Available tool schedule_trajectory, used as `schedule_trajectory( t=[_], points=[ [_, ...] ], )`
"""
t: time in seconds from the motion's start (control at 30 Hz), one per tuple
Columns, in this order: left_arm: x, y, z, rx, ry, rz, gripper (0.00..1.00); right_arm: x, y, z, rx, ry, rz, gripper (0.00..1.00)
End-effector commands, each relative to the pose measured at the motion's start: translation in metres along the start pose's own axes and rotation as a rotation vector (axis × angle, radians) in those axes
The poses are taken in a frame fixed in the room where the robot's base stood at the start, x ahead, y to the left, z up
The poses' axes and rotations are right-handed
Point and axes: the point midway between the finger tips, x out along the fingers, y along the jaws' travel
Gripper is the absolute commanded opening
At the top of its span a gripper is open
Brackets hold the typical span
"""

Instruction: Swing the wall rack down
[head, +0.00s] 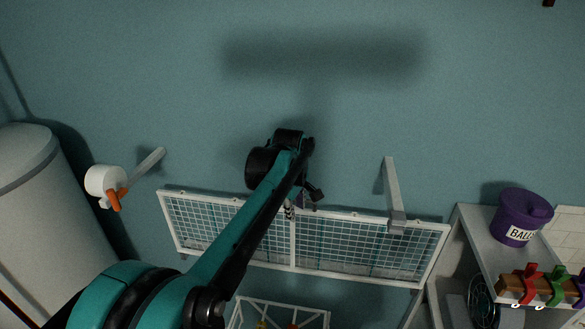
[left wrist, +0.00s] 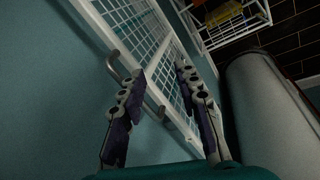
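The wall rack (head: 294,245) is a long white frame with wire mesh, set along the teal wall in the head view. It looks nearly flat to the wall; its exact tilt is hard to judge. In the left wrist view its mesh (left wrist: 150,32) runs across the top. A grey bar handle (left wrist: 117,62) on its frame is partly hidden behind one finger. My left gripper (left wrist: 160,72) is open, with its fingers on either side of the handle and frame edge. In the head view the gripper (head: 308,195) is at the rack's upper edge, mostly hidden by my arm. My right gripper is out of view.
A grey bracket (head: 393,195) sticks out above the rack's right half. A white round fixture (head: 106,180) and a white cylinder (head: 35,220) stand at left. A purple tub (head: 520,215) is on a shelf at right. A white wire basket (head: 270,309) is below.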

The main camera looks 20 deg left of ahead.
Motion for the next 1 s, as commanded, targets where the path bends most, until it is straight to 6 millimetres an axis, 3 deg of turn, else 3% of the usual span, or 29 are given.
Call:
schedule_trajectory(
  t=[0.03, 0.1, 0.23, 0.4, 0.57, 0.8, 1.0],
  points=[
    [-0.022, 0.018, -0.011, -0.065, -0.002, -0.017, 0.32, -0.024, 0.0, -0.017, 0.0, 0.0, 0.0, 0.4],
    [-0.03, 0.033, -0.022, -0.155, -0.003, -0.037, 0.32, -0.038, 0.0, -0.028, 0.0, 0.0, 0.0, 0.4],
    [-0.04, 0.051, -0.038, -0.283, -0.002, -0.068, 0.32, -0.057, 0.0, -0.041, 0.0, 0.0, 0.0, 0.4],
    [-0.042, 0.062, -0.048, -0.368, 0.0, -0.089, 0.32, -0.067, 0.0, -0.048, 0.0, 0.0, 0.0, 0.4],
    [-0.028, 0.062, -0.049, -0.385, 0.0, -0.092, 0.32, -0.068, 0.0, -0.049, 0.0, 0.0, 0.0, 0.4],
    [0.012, 0.058, -0.048, -0.382, 0.0, -0.091, 0.32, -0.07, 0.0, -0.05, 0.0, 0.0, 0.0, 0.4],
    [0.033, 0.056, -0.048, -0.382, 0.0, -0.091, 0.32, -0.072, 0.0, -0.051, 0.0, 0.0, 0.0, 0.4]
  ],
)
